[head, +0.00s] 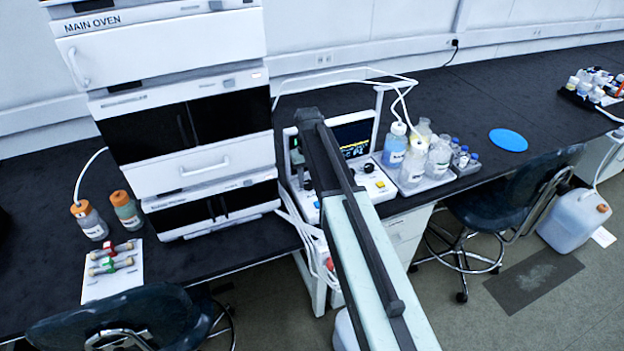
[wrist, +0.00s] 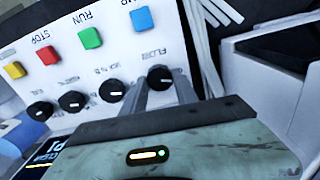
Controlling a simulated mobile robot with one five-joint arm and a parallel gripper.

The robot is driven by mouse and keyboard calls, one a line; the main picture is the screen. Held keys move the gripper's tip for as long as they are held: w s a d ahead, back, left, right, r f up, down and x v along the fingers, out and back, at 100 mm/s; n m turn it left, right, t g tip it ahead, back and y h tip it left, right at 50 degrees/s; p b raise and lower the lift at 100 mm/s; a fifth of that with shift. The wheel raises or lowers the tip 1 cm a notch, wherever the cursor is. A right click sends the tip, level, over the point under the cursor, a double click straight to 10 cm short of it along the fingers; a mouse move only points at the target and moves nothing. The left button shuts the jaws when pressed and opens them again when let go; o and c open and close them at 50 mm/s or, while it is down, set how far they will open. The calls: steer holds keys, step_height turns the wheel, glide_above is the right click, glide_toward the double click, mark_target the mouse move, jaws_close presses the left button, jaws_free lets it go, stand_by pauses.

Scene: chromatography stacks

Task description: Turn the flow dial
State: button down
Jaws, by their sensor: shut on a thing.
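The flow dial (wrist: 160,77) is a black round knob with a pale pointer mark, at the right end of a row of black knobs on a white panel in the wrist view. An upside-down label reading like FLOW is printed beside it. My gripper (wrist: 160,88) reaches up to it from below, with one grey finger on each side, shut on the knob. In the head view my arm crosses in front of the instrument panel (head: 375,181) and hides the dial and my fingertips.
Blue, green, red and yellow buttons (wrist: 90,37) sit above other black knobs (wrist: 72,101) on the panel. White tubes (wrist: 212,12) run just to the right. In the head view, a tray of bottles (head: 412,181) stands right of the instrument, and the oven stack (head: 160,45) stands left.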

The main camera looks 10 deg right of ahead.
mark_target(309, 183)
steer(key=shift+s+d+n, duration=0.1)
steer(key=shift+s+n, duration=0.05)
steer(key=shift+n, duration=0.65)
steer(key=c, duration=0.9)
jaws_free()
steer(key=shift+c, duration=0.2)
step_height(309, 183, up, 8)
steer(key=p, duration=0.8)
steer(key=shift+f, duration=0.1)
